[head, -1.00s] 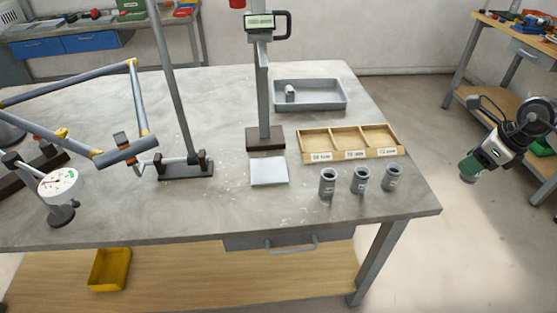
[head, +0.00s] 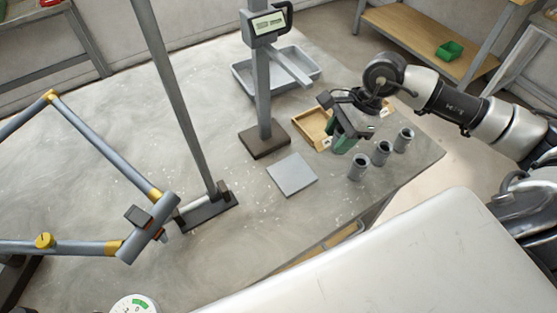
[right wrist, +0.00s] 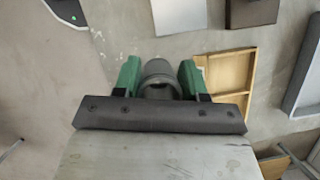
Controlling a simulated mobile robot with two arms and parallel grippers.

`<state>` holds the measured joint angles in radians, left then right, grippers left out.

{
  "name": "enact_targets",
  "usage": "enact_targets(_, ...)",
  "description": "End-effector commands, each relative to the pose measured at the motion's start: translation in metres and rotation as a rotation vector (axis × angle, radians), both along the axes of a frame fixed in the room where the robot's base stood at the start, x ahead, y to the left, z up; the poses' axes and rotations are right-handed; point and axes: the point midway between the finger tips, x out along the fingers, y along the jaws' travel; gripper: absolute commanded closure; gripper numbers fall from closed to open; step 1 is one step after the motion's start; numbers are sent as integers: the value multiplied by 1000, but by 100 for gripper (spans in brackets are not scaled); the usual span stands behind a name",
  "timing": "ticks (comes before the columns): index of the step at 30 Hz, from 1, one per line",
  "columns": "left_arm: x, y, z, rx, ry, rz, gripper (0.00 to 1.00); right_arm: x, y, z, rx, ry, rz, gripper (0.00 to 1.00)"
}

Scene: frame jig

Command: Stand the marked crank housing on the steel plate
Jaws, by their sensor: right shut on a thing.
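My right gripper (head: 343,140) is above the bench beside the wooden tray, to the right of the steel plate (head: 292,175). In the right wrist view its green fingers are shut on a grey cylindrical housing (right wrist: 160,78). The held housing is mostly hidden in the head view, and I cannot make out a mark on it. The plate is bare and also shows in the right wrist view (right wrist: 180,14). Three similar grey housings (head: 357,167) (head: 380,153) (head: 403,140) stand in a row on the bench, right of the plate. My left gripper is out of view.
The digital gauge's dark base (head: 264,140) and post stand just behind the plate. The wooden tray (head: 308,126) is partly hidden by my gripper. A grey tray (head: 243,83) is behind the gauge. The tubular frame (head: 105,145) and a stand fill the left side.

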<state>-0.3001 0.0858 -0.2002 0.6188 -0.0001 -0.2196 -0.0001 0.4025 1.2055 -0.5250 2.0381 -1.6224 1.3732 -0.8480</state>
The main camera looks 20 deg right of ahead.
Motion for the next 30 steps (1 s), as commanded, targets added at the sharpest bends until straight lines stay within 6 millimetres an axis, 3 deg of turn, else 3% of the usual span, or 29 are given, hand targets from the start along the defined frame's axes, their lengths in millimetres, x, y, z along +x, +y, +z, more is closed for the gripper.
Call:
enact_targets(6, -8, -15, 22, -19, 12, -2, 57, 21, 48, -24, 9, 1, 3, 85)
enact_targets(13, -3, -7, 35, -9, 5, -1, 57, 40, 86, -52, 5, 1, -1, 85)
enact_targets(18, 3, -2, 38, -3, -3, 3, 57, 44, 95, -62, 2, 1, -2, 85)
enact_targets(26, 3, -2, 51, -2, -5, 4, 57, 44, 95, -95, 1, 3, -3, 85)
enact_targets(30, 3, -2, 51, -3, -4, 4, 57, 44, 95, -102, 1, -1, -1, 85)
